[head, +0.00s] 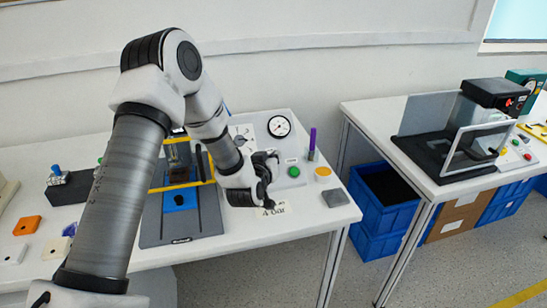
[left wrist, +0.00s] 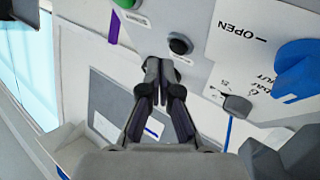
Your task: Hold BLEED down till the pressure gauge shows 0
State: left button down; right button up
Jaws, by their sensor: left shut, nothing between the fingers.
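The pressure gauge (head: 279,126), white with a black rim, is on the light panel at the back of the left table. Its needle is too small to read. A green button (head: 293,171) sits below it; its edge also shows at the top of the left wrist view (left wrist: 126,3). A black round button (left wrist: 180,45) is on the panel in the left wrist view; its label is not readable, so I cannot tell whether it is BLEED. My left gripper (left wrist: 160,67) is shut and empty, its tips just short of the black button in the picture; contact cannot be told.
A blue knob (left wrist: 303,68) by an OPEN label and a dark lever (left wrist: 237,105) are right in the left wrist view.

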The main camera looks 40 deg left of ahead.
pick_arm(q)
jog(key=shift+s+d+r+p, duration=0.15)
jog(key=shift+d+r+p, duration=0.1)
jog(key=shift+r+p, duration=0.15)
jog(key=s+d+r+p, duration=0.1)
jog(key=s+d+r, duration=0.1)
jog(key=r, duration=0.1)
jog(key=shift+p, duration=0.35)
jog(key=shift+w, duration=0.1)
